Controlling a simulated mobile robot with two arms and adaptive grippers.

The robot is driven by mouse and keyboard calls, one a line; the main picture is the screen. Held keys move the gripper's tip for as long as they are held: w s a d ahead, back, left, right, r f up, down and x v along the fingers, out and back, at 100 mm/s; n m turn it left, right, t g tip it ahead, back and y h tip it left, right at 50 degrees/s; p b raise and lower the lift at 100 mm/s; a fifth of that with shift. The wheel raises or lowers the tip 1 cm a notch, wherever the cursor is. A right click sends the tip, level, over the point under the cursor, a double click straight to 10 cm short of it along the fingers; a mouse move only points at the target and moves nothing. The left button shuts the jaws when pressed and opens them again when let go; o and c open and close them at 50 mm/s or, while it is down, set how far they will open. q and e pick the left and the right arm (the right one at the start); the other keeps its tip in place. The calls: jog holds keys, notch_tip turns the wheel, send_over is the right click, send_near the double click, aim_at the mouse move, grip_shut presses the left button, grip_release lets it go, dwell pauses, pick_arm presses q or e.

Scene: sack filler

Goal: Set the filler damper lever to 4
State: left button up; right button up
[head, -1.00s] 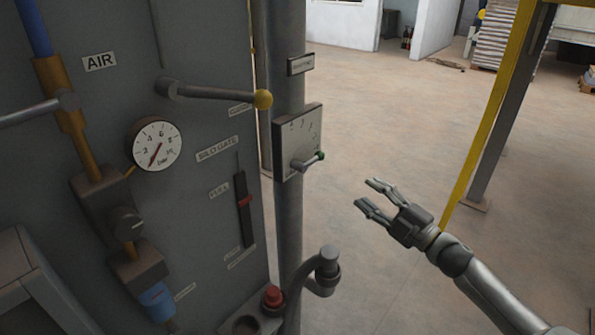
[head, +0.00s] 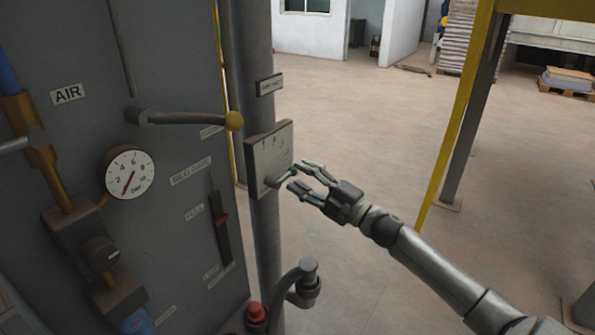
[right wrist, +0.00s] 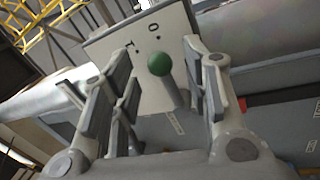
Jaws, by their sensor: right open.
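The damper lever (head: 283,176) sticks out from a pale square dial plate (head: 262,160) on a grey post. In the right wrist view the lever's green knob (right wrist: 160,64) and grey rod (right wrist: 174,95) stand between my open fingers, with the plate (right wrist: 150,45) behind. My right gripper (head: 297,176) is open at the lever's knob end, its fingers on either side; the wrist view also shows the right gripper (right wrist: 158,85), with gaps beside the knob. The plate's numbers are too small to read surely, and the fingers partly cover the knob in the head view. My left gripper is not seen.
A red button (head: 256,313) and a bent pipe (head: 300,285) stand below the plate. A yellow post (head: 450,130) rises at right. Open floor lies between.

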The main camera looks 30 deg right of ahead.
jog(key=shift+x, duration=1)
grip_shut()
